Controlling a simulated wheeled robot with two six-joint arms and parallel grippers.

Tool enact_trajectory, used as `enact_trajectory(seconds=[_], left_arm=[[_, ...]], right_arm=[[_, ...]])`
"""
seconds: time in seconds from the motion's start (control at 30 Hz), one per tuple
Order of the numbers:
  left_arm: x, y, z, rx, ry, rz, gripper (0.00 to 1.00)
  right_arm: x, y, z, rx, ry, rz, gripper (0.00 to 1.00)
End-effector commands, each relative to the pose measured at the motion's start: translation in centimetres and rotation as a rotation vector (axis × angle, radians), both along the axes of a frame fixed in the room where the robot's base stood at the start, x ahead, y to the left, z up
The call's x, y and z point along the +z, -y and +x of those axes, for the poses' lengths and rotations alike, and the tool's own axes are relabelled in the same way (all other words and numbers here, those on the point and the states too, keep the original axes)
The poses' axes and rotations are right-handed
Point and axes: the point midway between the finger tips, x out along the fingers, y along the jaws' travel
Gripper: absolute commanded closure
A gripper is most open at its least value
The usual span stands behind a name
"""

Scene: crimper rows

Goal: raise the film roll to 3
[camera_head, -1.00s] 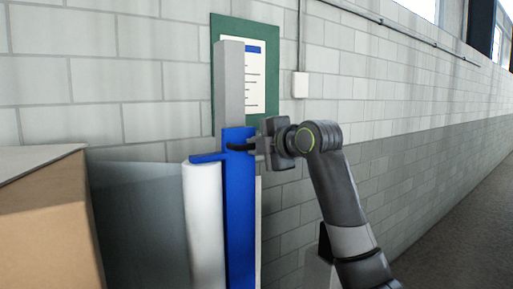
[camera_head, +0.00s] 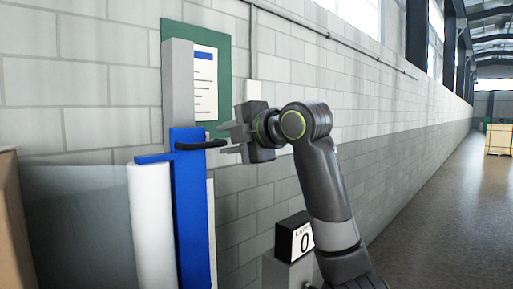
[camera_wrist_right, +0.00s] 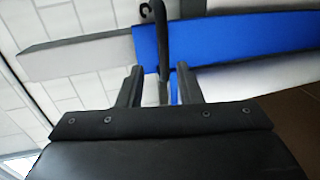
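The white film roll (camera_head: 150,225) hangs upright under a blue arm of the blue carriage (camera_head: 188,210), which sits on a grey post (camera_head: 178,85). A black handle (camera_head: 200,145) sticks out to the right from the carriage; it also shows in the wrist view (camera_wrist_right: 162,40). My right gripper (camera_head: 224,139) is open at the handle's free end. In the wrist view its fingers (camera_wrist_right: 160,84) are apart, with the handle between or just beyond them; contact cannot be told. The roll's lower end is cut off. My left gripper is not in view.
A small display (camera_head: 295,238) showing 0 stands on a grey box, partly behind my right arm. Grey see-through film (camera_head: 80,225) spreads left of the roll, near a cardboard box (camera_head: 12,225). A green board (camera_head: 222,65) hangs on the brick wall. Open floor lies at right.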

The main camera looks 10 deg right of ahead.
Motion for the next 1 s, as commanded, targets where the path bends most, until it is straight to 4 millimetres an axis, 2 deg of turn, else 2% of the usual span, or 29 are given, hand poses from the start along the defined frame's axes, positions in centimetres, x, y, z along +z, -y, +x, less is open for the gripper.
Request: enact_trajectory(seconds=[0.03, 0.1, 0.4, 0.6, 1.0], left_arm=[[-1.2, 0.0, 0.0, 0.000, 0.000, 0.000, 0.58], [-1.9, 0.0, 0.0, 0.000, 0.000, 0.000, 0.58], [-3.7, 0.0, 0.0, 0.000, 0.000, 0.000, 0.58], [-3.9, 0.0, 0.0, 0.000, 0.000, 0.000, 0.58], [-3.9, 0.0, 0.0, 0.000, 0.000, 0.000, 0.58]], right_arm=[[-0.2, 0.9, -1.0, -0.004, 0.008, -0.002, 0.68], [0.2, 1.9, -2.4, -0.004, 0.008, -0.001, 0.68], [1.6, 4.7, -6.5, -0.001, 0.005, 0.000, 0.68], [1.9, 5.2, -7.2, 0.000, 0.001, 0.000, 0.68], [1.9, 5.2, -7.2, 0.000, 0.001, 0.001, 0.68]])
